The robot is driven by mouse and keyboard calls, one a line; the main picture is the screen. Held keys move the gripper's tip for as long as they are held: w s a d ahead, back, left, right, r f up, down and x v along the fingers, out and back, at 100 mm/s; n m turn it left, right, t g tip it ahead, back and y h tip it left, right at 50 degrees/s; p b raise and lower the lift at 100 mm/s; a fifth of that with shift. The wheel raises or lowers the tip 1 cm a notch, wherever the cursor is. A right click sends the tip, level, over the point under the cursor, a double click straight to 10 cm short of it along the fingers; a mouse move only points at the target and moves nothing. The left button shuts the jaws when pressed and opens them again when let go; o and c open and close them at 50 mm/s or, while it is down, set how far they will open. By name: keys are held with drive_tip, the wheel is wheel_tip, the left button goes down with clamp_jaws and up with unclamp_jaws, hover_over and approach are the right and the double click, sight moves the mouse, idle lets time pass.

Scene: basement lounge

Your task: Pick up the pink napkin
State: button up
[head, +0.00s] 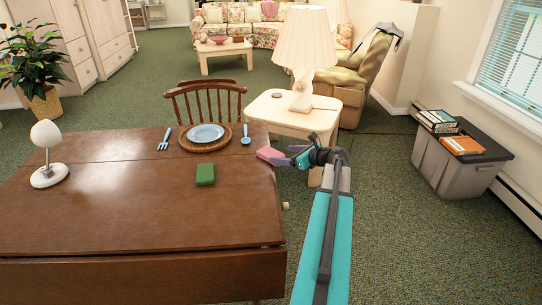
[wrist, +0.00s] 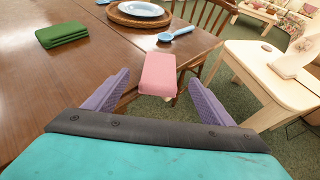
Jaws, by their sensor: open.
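The pink napkin (head: 267,153) is a small folded block at the right edge of the brown table, just beyond my gripper (head: 284,158). In the wrist view the pink napkin (wrist: 158,74) appears straight ahead, in line with the gap between my two purple fingers. Its near end seems to stick out past the table edge. My gripper is open, with nothing held. I cannot tell whether the fingertips reach alongside the napkin.
The table (head: 90,215) also holds a green folded napkin (head: 205,174), a blue plate (head: 206,133) on a woven mat, a blue spoon (head: 246,135), a blue fork (head: 164,139) and a white lamp (head: 47,150). A cream side table (head: 265,108) and wooden chair (head: 205,92) stand close behind.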

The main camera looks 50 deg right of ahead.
sight(273, 154)
drive_tip(key=shift+w+f, duration=0.2)
drive_tip(key=shift+w, duration=0.25)
drive_tip(key=shift+x, duration=2.65)
drive_tip(key=shift+f, duration=0.1)
drive_tip(key=shift+s, duration=0.1)
drive_tip(key=shift+c, duration=0.3)
drive_tip(key=c, duration=1.1)
